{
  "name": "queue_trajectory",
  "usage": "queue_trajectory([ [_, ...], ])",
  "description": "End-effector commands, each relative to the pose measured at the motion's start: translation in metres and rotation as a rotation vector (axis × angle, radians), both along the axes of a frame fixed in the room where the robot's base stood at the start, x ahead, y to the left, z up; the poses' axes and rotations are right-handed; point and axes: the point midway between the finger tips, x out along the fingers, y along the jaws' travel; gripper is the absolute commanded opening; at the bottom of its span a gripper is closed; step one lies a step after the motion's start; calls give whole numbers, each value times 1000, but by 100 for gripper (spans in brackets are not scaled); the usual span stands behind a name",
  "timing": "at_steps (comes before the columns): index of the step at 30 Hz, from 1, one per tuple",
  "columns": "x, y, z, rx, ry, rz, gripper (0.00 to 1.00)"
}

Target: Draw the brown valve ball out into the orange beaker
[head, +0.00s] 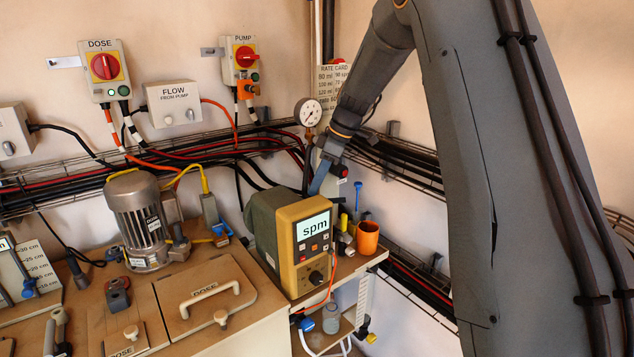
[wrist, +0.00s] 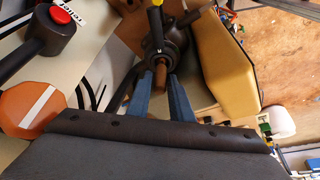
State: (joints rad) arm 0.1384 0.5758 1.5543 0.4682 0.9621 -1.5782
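My gripper (wrist: 160,78) has two blue fingers, standing apart on either side of a small brown piece (wrist: 161,74) in the wrist view. The piece sticks out of a dark round valve body (wrist: 165,45) with a yellow-tipped part on top. It seems to be the brown valve ball, with gaps between it and the fingers. In the head view my gripper (head: 320,180) points down behind the yellow pump unit, and the valve is hidden.
The yellow pump unit (head: 304,262) with an "spm" display stands close beside my gripper. A red relief button (wrist: 62,15) is at the upper left of the wrist view. A pressure gauge (head: 308,112) and cables are on the wall behind.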

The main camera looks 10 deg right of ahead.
Motion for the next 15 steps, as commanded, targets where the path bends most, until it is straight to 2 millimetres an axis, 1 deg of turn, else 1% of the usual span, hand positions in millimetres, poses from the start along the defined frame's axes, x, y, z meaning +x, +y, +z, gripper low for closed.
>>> queue_trajectory([
  [1, 0, 0, 0, 0, 0, 0, 10],
  [3, 0, 0, 0, 0, 0, 0, 0],
  [15, 0, 0, 4, 0, -1, 0, 0],
])
